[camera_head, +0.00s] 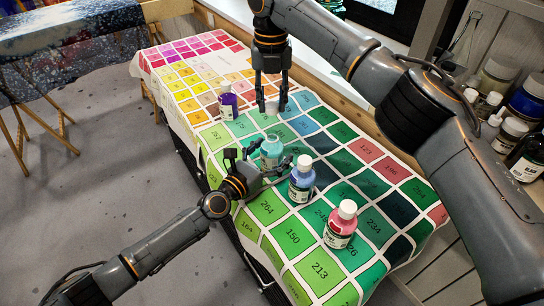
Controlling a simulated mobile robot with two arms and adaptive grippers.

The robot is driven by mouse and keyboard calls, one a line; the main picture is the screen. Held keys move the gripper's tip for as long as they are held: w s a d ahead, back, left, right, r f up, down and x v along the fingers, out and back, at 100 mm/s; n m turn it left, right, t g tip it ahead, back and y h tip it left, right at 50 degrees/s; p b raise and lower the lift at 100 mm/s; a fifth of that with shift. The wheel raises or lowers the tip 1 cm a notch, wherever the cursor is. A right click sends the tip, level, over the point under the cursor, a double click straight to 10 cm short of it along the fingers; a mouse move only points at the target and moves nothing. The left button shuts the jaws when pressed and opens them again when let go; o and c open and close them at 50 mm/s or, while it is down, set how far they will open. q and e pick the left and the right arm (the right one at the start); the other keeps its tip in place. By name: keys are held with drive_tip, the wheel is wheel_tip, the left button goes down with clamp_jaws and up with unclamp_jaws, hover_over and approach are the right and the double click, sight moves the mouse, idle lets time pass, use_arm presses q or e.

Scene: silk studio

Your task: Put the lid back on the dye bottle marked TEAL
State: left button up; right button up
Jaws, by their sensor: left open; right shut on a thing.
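The teal dye bottle (271,151) stands upright on the patterned cloth, with no white lid on its top. My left gripper (264,163) is low beside it, its open fingers spread on either side of the bottle. Whether they touch it I cannot tell. My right gripper (272,107) points down from above, behind the bottle in the picture. It is shut on a small white lid (271,106), which is partly hidden by the fingers. The label on the teal bottle is mostly hidden.
A purple bottle (228,104), a blue bottle (302,178) and a red bottle (340,225), all with white lids, stand on the cloth (213,137). The blue one is close to my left gripper. Several jars stand on a shelf at the far right.

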use_arm(q)
drive_tip(key=shift+c, duration=0.4)
clamp_jaws()
use_arm(e)
drive_tip(key=shift+f, duration=2.5)
drive_tip(key=shift+f, duration=0.85)
drive_tip(key=shift+f, duration=0.55)
